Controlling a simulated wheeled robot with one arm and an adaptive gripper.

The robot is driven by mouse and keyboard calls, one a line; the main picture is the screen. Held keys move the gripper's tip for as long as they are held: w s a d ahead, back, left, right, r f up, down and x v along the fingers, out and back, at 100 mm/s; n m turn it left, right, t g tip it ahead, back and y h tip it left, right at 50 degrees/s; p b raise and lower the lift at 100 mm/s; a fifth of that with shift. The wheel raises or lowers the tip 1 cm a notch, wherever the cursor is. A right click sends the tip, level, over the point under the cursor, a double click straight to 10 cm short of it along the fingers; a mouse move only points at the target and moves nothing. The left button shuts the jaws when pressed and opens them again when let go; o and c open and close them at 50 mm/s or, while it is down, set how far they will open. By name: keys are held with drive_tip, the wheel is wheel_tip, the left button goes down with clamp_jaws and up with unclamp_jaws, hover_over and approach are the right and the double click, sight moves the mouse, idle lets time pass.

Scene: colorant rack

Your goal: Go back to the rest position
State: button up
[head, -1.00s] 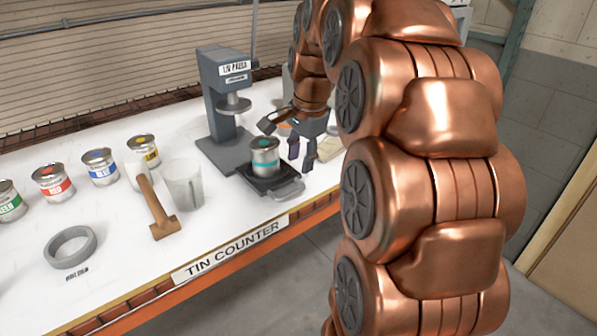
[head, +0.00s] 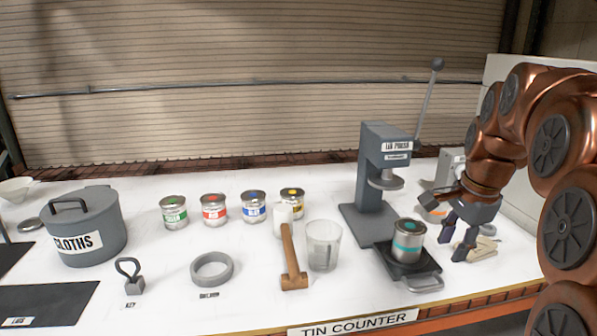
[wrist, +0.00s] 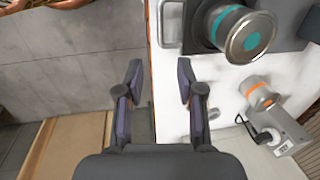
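My gripper (head: 462,236) is at the right end of the counter in the head view, to the right of the teal-banded tin and apart from it. In the wrist view its two fingers (wrist: 158,82) are spread wide with nothing between them. The teal-banded tin (head: 408,242) stands upright on the dark sliding tray (head: 428,283) in front of the lid press (head: 376,165). The tin also shows in the wrist view (wrist: 249,38), up and to the right of the fingers. My copper arm fills the right side of the head view.
An orange-banded item (wrist: 261,93) is right of my fingers. Floor is clear before the counter.

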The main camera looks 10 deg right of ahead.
drive_tip(key=s+a+f+n+g+p, duration=0.1)
drive_tip(key=s+a+f+n+p, duration=0.1)
drive_tip(key=s+a+n, duration=0.35)
drive_tip(key=s+a+f+n+g+p, duration=0.1)
drive_tip(key=s+a+f+n, duration=0.15)
drive_tip(key=a, duration=0.55)
drive_tip(key=s+a+f+n+g+p, duration=0.1)
drive_tip(key=s+a+f+n, duration=0.1)
drive_tip(key=s+n, duration=0.3)
drive_tip(key=s+a+f+n+p, duration=0.2)
drive_tip(key=s+a+f+n, duration=0.1)
drive_tip(key=s, duration=0.6)
drive_tip(key=shift+s+a+n+g, duration=0.4)
drive_tip(key=shift+a+n, duration=0.45)
drive_tip(key=shift+n, duration=0.05)
